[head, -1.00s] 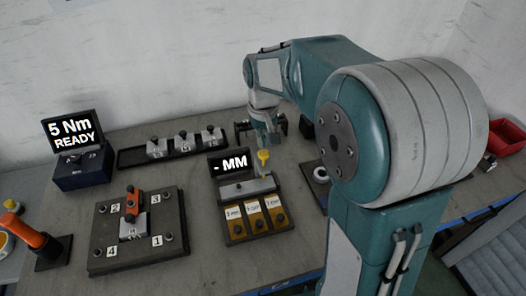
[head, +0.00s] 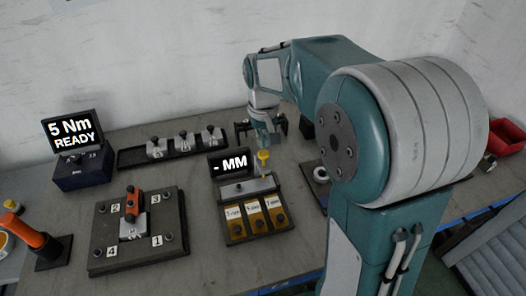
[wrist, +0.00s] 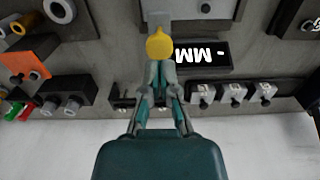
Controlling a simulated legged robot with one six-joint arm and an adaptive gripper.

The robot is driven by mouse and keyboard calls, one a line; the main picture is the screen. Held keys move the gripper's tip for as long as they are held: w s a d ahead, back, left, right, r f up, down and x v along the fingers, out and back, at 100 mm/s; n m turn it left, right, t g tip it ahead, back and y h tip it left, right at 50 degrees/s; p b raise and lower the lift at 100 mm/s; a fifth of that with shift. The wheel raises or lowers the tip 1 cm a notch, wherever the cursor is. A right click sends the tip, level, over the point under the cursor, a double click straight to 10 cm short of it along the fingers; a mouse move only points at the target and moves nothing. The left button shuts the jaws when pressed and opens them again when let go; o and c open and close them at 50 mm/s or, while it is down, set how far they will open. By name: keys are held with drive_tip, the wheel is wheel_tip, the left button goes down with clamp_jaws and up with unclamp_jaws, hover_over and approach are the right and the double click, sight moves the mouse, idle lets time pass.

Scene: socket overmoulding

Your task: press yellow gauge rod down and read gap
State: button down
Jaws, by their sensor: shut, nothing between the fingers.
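The yellow gauge rod (head: 263,155) stands upright at the right end of the gauge block, beside the small display (head: 230,164) that reads "- MM". In the wrist view the rod's yellow head (wrist: 159,45) is right at my fingertips, and the display (wrist: 202,56) appears upside down beside it. My gripper (wrist: 160,66) is shut and holds nothing. In the head view my gripper (head: 266,140) is just above or behind the rod's head. I cannot tell whether the fingertips touch it.
In front of the gauge is a tray of orange-brown slots (head: 258,238) with labels. A dark rack (head: 133,157) with grey blocks stands behind. A red bin (head: 506,138) is far right.

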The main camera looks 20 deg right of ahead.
sight(263, 153)
drive_tip(key=shift+s+f, duration=0.1)
drive_tip(key=shift+f, duration=2.5)
idle(1.1)
drive_tip(key=shift+r, duration=4)
drive_tip(key=shift+s+r, duration=0.2)
drive_tip(key=shift+r, duration=0.1)
drive_tip(key=s+r+t, duration=0.2)
drive_tip(key=s, duration=0.8)
drive_tip(key=s+r+t, duration=0.2)
drive_tip(key=s+t, duration=0.1)
drive_tip(key=s, duration=0.7)
drive_tip(key=shift+s+t, duration=0.2)
drive_tip(key=shift+t, duration=0.1)
